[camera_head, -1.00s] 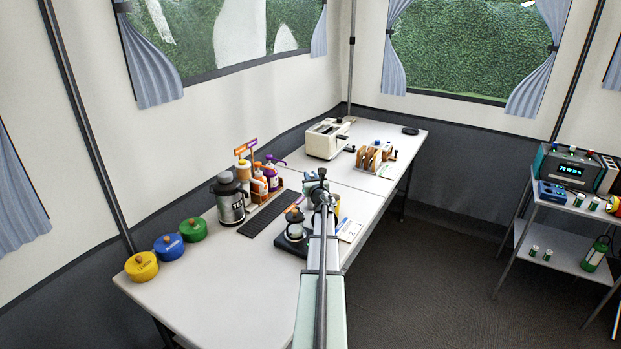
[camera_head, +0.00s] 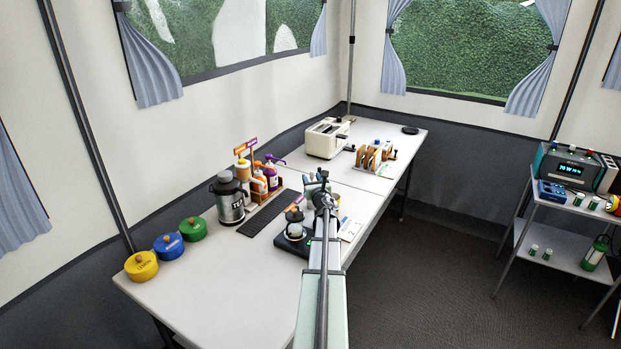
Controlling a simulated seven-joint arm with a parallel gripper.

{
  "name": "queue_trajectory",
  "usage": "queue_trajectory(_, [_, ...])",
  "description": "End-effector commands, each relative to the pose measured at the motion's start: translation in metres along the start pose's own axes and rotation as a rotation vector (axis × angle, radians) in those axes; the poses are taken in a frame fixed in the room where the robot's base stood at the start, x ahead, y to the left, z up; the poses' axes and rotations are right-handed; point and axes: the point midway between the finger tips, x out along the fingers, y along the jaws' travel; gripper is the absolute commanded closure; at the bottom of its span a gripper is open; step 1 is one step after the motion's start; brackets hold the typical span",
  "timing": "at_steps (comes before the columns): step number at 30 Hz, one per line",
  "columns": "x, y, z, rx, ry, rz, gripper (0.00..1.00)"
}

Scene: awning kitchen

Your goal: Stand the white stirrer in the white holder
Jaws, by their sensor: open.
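My arm reaches from the bottom of the picture over the table's right part. My gripper (camera_head: 318,183) is at its far end, open, above the table near a small dark-and-white pot on a black stand. It is small and seen from behind, so its fingertips are hard to make out. I cannot pick out the white stirrer or the white holder for certain; they are too small or hidden behind my arm. Nothing is clearly seen between the jaws.
The pot (camera_head: 294,224) stands left of my arm. A toaster (camera_head: 326,138) and wooden rack (camera_head: 372,157) stand behind. The table's front left (camera_head: 215,290) is clear.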

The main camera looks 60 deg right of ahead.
Motion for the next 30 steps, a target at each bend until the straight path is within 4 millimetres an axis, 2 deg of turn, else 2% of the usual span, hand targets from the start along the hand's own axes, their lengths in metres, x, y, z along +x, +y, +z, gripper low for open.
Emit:
queue_trajectory(1, [-0.013, 0.001, 0.001, 0.0, 0.0, 0.0, 0.53])
queue_trajectory(6, [-0.045, 0.002, 0.001, 0.0, 0.001, -0.001, 0.53])
queue_trajectory(13, [-0.083, 0.001, 0.0, 0.0, 0.001, -0.001, 0.53])
queue_trajectory(18, [-0.094, 0.001, 0.0, 0.0, 0.001, 0.0, 0.53])
queue_trajectory(30, [-0.093, 0.0, 0.0, 0.0, 0.0, 0.0, 0.53])
